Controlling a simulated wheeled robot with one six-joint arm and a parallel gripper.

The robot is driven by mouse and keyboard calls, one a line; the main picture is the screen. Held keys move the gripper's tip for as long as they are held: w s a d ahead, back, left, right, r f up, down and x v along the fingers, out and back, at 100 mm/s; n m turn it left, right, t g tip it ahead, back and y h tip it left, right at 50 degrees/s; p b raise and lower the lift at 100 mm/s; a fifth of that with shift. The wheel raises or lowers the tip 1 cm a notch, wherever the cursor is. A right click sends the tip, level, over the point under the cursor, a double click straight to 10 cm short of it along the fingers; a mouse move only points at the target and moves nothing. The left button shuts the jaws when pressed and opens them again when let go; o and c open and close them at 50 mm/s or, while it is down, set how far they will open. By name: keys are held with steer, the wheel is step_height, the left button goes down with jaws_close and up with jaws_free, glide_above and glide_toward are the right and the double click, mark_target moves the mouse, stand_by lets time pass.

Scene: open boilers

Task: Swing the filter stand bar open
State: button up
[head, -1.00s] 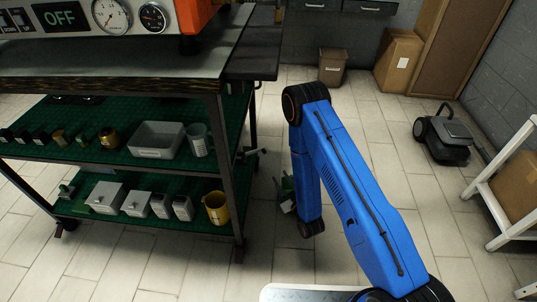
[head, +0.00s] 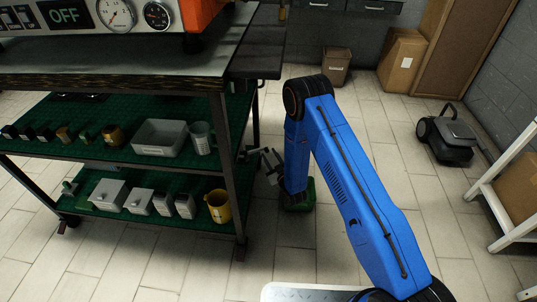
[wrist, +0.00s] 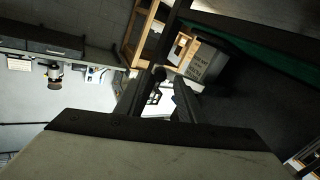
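In the head view a short grey bar (head: 250,154) sticks out from the right side of the cart, near its front right leg; I take it for the filter stand bar, but it is small and partly unclear. My gripper (head: 268,162) is just right of it, at the lower end of my blue arm. In the wrist view my gripper (wrist: 160,82) has its two dark fingers apart. A dark rounded end (wrist: 158,73) shows between or just beyond the fingertips, perhaps the bar's tip. I cannot tell whether they touch.
The cart's shelves hold a grey tray (head: 165,139), several canisters and a yellow jug (head: 218,206). A green object (head: 299,197) is on the floor behind my arm. A brown bin (head: 336,66) and black machine (head: 446,138) stand farther off; floor between is clear.

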steer(key=shift+x, duration=1)
jaws_close()
